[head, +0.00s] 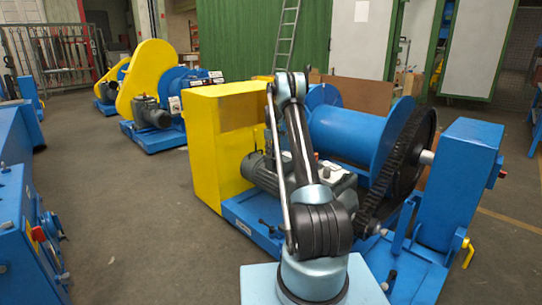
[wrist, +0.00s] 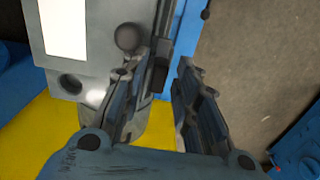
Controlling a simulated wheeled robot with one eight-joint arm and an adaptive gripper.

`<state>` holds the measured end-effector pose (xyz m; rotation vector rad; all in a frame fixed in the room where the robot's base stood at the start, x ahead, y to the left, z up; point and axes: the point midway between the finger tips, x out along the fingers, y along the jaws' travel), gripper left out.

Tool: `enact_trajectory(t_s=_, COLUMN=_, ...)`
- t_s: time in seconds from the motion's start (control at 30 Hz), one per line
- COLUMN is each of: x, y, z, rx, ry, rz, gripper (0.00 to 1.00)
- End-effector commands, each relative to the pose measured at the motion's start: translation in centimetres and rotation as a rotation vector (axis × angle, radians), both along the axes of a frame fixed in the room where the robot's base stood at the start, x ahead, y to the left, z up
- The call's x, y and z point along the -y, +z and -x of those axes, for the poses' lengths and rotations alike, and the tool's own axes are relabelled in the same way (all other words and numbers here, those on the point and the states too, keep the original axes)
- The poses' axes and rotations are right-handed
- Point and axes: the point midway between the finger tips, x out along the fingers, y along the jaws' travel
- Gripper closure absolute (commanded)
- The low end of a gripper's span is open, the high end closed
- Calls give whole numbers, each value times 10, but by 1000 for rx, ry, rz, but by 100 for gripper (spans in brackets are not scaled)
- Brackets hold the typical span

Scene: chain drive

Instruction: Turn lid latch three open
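My gripper (wrist: 155,72) shows in the wrist view with its two fingers apart, over a grey housing (wrist: 95,48) and a yellow surface (wrist: 40,130). A dark round knob (wrist: 127,37) sits on the housing just beyond the left fingertip. A dark upright bar (wrist: 160,72) lies near the gap between the fingertips; I cannot tell whether a finger touches it. No latch can be clearly identified as lid latch three. In the head view my arm rises in front of the winch machine, and my gripper cannot be made out there.
The winch has a yellow cover (head: 216,145), a blue drum (head: 348,132), a large dark gear (head: 405,155) and a blue post (head: 462,175). Another yellow and blue machine (head: 150,85) stands behind. Blue equipment (head: 22,225) stands at left. Grey floor (head: 120,220) between is clear.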

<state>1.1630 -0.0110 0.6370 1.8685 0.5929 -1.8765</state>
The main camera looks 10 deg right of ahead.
Motion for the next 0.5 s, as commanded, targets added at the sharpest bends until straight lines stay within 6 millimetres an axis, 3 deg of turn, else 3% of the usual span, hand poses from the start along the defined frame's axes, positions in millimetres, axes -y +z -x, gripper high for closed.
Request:
enact_trajectory(t_s=0.33, x=0, y=1, z=-1, rx=3, ry=1, rz=0, gripper=67)
enact_trajectory(t_s=0.5, x=0, y=14, z=-1, rx=3, ry=1, rz=0, gripper=67)
